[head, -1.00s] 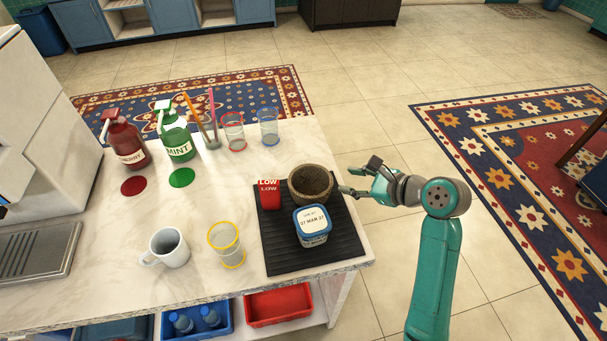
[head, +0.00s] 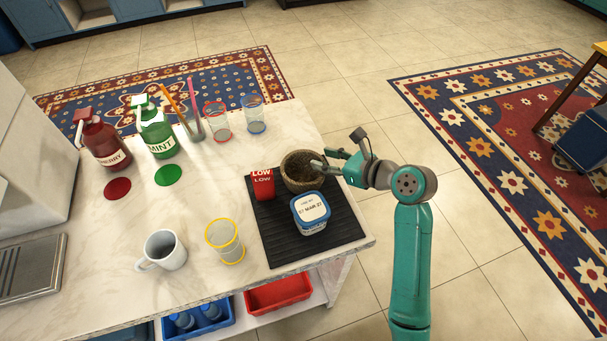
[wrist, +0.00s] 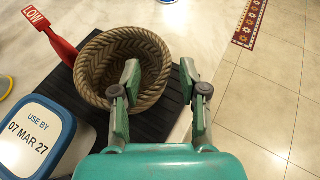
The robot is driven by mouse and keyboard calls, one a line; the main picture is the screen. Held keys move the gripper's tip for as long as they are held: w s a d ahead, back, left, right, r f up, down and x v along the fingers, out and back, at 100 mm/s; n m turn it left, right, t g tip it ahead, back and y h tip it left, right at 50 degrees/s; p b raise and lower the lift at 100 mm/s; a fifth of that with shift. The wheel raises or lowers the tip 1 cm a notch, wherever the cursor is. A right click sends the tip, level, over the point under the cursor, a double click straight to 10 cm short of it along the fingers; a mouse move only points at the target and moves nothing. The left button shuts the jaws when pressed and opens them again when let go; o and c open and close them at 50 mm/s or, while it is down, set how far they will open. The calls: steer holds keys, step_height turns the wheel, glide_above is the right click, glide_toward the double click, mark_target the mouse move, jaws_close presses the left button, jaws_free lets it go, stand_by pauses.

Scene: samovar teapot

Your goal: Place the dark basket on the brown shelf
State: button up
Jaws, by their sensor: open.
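The dark woven basket (head: 297,182) stands upright on a black ribbed mat (head: 270,235) at the right end of the counter. It also shows in the wrist view (wrist: 97,72), where its open mouth faces me. My gripper (head: 323,158) is open at the basket's right rim. In the wrist view its fingers (wrist: 158,72) straddle the basket's right wall, one finger over the mouth and one outside. I cannot tell whether either finger touches it. I cannot make out a brown shelf.
A red LOW sign (head: 262,184) and a blue-lidded dated tub (head: 311,213) stand close to the basket. A yellow-rimmed glass (head: 225,241), a white mug (head: 163,250) and syrup bottles stand further left.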

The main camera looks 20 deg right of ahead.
mark_target(309, 155)
steer(key=x, duration=0.4)
steer(key=shift+c, duration=0.2)
jaws_close()
